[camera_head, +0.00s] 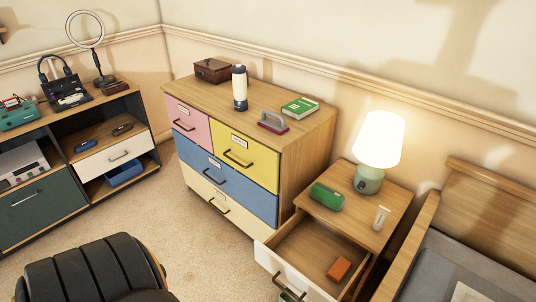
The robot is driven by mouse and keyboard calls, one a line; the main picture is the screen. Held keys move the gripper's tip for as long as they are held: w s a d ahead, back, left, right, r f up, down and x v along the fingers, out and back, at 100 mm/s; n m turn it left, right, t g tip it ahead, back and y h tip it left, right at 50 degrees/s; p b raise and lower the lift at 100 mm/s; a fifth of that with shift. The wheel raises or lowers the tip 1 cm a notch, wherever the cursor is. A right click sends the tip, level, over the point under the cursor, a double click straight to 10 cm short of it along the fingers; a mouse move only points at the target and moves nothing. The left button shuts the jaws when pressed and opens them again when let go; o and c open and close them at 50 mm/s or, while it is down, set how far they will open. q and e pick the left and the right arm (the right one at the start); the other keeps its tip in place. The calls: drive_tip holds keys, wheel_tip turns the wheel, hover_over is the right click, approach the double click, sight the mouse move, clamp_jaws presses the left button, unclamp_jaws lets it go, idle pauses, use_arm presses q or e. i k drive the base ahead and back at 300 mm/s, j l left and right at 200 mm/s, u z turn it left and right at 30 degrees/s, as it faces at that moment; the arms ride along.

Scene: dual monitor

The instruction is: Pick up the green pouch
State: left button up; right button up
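The green pouch (327,197) lies on top of the wooden nightstand (349,221), near its left side. It is a small, rounded, dark green case lying on its side. Nothing touches or covers it. Neither of my grippers shows in the head view.
The nightstand's drawer (311,248) is pulled open with an orange box (339,268) inside. A lit lamp (378,150) stands behind the pouch and a small white item (381,217) stands to its right. A dresser (241,150) is at the left, a bed (460,262) at the right, a black chair (85,272) in front.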

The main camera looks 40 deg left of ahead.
sight(335, 200)
drive_tip(key=u, duration=1.05)
